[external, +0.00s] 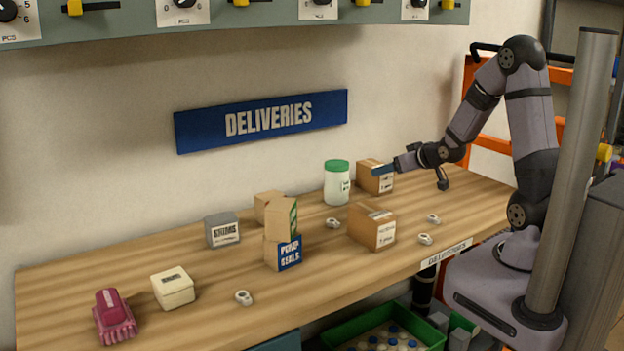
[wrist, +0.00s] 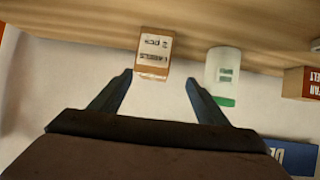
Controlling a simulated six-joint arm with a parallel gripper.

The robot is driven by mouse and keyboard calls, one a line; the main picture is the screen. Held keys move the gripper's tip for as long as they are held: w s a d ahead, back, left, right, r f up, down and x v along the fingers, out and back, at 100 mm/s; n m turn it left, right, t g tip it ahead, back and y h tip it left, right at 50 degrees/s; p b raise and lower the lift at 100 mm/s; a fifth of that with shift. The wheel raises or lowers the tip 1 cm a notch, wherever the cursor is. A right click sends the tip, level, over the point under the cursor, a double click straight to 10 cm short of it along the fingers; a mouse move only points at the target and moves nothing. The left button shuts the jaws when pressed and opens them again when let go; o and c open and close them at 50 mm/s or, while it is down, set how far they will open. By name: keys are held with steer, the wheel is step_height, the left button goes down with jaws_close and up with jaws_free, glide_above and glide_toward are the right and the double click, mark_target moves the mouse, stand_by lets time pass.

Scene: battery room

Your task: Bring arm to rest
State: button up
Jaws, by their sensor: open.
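My gripper (external: 384,170) is at the far right part of the wooden bench, its arm raised from its base and bent down at the elbow. In the wrist view my gripper (wrist: 159,77) has its two dark fingers spread wide, with nothing held between them. A small cardboard box (external: 373,184) stands on the bench by the gripper. In the wrist view this labelled box (wrist: 153,58) appears upside down, just beyond the fingertips and between their lines; I cannot tell the exact gap.
A green-lidded jar (external: 337,186) stands left of that box, and a larger carton (external: 372,228) in front. Stacked boxes (external: 282,236), a grey box (external: 222,231), a cream box (external: 173,288) and a magenta object (external: 114,317) lie farther left. A grey post (external: 575,170) rises beside my arm.

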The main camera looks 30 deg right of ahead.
steer(key=s+a+f+g, duration=0.1)
steer(key=s+g, duration=0.1)
steer(key=s, duration=0.2)
steer(key=s+a+f+g+p, duration=0.1)
steer(key=s+g, duration=0.1)
steer(key=s, duration=0.2)
steer(key=s+a+f+g+p, duration=0.1)
steer(key=s+a+g, duration=0.1)
steer(key=s, duration=0.2)
steer(key=shift+s+f, duration=0.15)
steer(key=shift+f, duration=0.25)
steer(key=s+a+g, duration=0.1)
steer(key=s+g, duration=0.1)
steer(key=s, duration=0.3)
steer(key=s+a+g+p, duration=0.1)
steer(key=s+g, duration=0.1)
steer(key=s, duration=0.2)
steer(key=s+a+g+y+p, duration=0.1)
steer(key=s+a+g, duration=0.1)
steer(key=s, duration=0.3)
steer(key=shift+s+r, duration=0.3)
